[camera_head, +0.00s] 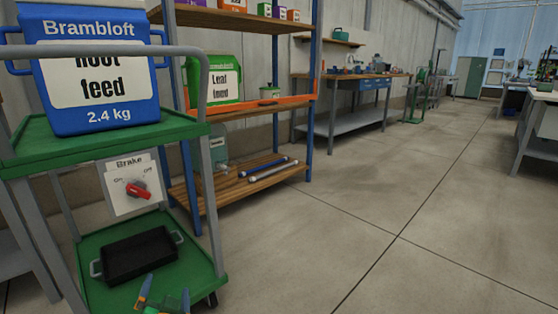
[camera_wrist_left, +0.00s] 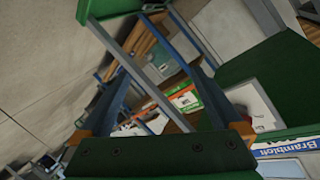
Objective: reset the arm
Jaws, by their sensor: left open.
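My left gripper (camera_head: 165,293) shows low at the bottom of the head view, in front of the green cart's lower deck. Its fingers are apart and nothing is seen between them. In the left wrist view its two blue fingers with orange bases (camera_wrist_left: 160,95) spread apart from the green palm. Most of the left arm is outside the head view. My right gripper is in neither view.
The green cart (camera_head: 178,128) carries a blue-and-white root feed tub (camera_head: 105,112). Its brake panel (camera_head: 121,199) has a red knob (camera_head: 138,190). A black tray (camera_head: 137,262) is on the lower deck. A shelf rack (camera_head: 309,130) stands behind; the floor (camera_head: 400,205) to the right is clear.

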